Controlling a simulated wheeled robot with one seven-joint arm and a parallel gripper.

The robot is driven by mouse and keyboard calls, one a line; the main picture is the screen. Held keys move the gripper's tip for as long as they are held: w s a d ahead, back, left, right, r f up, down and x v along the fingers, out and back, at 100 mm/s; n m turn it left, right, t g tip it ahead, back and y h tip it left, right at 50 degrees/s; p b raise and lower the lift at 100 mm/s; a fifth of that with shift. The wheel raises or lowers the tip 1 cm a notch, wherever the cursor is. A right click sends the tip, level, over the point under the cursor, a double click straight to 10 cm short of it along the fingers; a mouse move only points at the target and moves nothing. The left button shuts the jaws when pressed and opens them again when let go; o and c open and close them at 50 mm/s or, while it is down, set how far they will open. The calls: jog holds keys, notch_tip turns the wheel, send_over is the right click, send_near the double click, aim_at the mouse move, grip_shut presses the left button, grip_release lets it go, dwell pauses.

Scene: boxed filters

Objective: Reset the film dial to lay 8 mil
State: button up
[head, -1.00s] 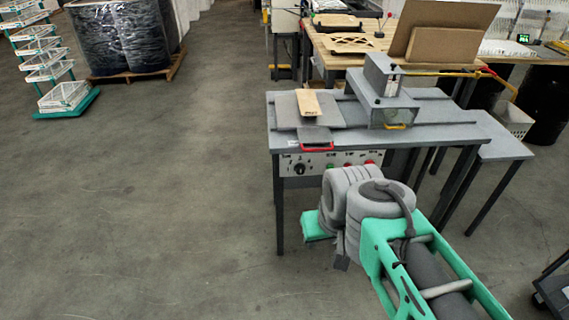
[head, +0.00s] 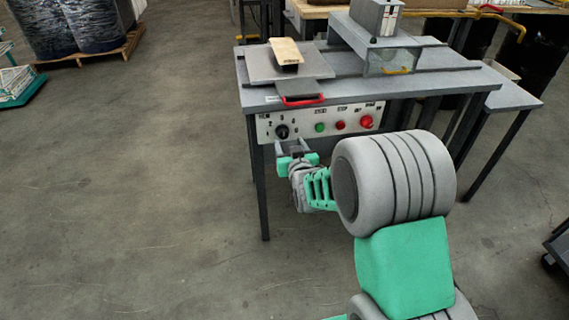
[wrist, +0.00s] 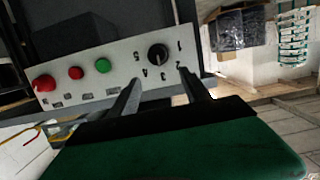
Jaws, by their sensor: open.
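The film dial (head: 282,131) is a round black knob at the left end of the white control panel (head: 306,124), with numbers around it. In the wrist view the dial (wrist: 157,57) appears upside down, with digits 1 to 5 beside it. Its exact setting is too small to read surely. My gripper (head: 291,147) is open and empty just below and in front of the dial. In the wrist view its two fingers (wrist: 158,85) point toward the panel, with the dial beyond and between their tips. I cannot see any contact.
A green button (head: 319,127) and two red buttons (head: 340,125) sit right of the dial. Above the panel, a red-edged handle (head: 302,100) juts from the grey table (head: 440,88). A flat box (head: 285,51) lies on the plate.

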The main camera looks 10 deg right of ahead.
jog(key=t+b, duration=0.2)
send_near(284, 137)
jog(key=w, duration=0.8)
jog(key=shift+w, duration=0.25)
jog(key=shift+c, duration=0.3)
grip_shut()
